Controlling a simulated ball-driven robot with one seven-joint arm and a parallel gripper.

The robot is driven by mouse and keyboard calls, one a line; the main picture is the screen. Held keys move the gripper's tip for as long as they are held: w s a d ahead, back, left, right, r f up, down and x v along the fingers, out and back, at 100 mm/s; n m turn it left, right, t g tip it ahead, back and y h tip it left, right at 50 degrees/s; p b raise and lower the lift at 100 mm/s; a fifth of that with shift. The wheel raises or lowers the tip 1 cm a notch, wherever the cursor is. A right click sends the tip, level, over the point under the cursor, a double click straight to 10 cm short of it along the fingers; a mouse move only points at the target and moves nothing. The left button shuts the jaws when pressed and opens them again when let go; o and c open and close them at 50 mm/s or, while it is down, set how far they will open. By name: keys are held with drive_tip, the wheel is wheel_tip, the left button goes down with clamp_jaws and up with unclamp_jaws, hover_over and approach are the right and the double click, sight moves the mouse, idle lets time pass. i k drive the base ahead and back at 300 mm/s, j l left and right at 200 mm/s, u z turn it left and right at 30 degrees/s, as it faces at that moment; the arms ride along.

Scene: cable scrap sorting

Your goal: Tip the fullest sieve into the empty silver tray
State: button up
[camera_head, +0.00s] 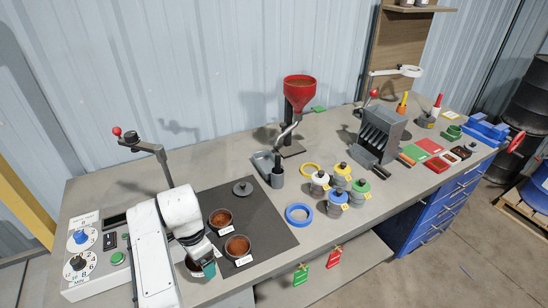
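Three round dark sieves with white tags stand on the black mat at the left of the bench. One sieve (220,218) at the back and one sieve (237,246) at the front right hold reddish-brown granules. A third sieve (194,268) is mostly hidden by my arm and gripper, so I cannot compare its fill. My gripper (207,267) is low at this third sieve, with a teal part showing at its tip. I cannot tell whether it touches or grips the rim. A grey, silver-looking tray (259,158) stands behind the mat; its inside is hard to make out.
A grey lid with a knob (242,188) lies at the mat's back. A red funnel (300,90) on a stand rises behind the grey tray. Several knobbed weights (338,199) and a blue ring (299,214) are right of the mat. A control box (88,255) is at left.

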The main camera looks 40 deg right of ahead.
sight(264, 160)
drive_tip(key=i+l+z, duration=0.25)
drive_tip(key=i+l, duration=0.35)
drive_tip(key=i+l+z, duration=0.2)
drive_tip(key=i+l, duration=0.25)
drive_tip(key=i, duration=0.2)
